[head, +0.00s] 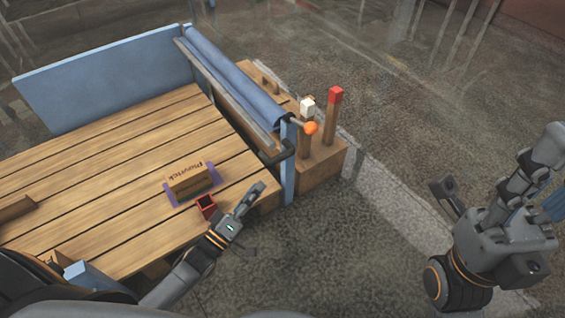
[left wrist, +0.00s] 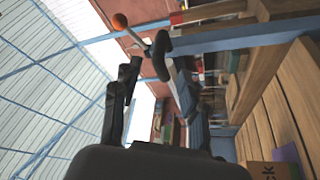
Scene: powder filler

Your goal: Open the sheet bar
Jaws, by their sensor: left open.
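The sheet bar looks like the long grey bar (head: 225,92) lying along the blue roll (head: 235,75) at the table's right side. A dark bent handle (head: 278,154) sits at its near end, by a blue post. The handle also shows in the left wrist view (left wrist: 161,44), ahead of the fingers. My left gripper (head: 232,202) is open and empty, over the table's near right edge, below and left of the handle and apart from it. It fills the lower middle of the left wrist view (left wrist: 155,95). My right gripper (head: 480,192) is at the far right, open and empty, away from the table.
An orange knob (head: 311,128) on a rod sticks out beside the handle. A wooden block (head: 320,160) carries a red-topped post (head: 335,97) and a white-topped one (head: 307,106). A brown box (head: 186,180) lies on a purple pad.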

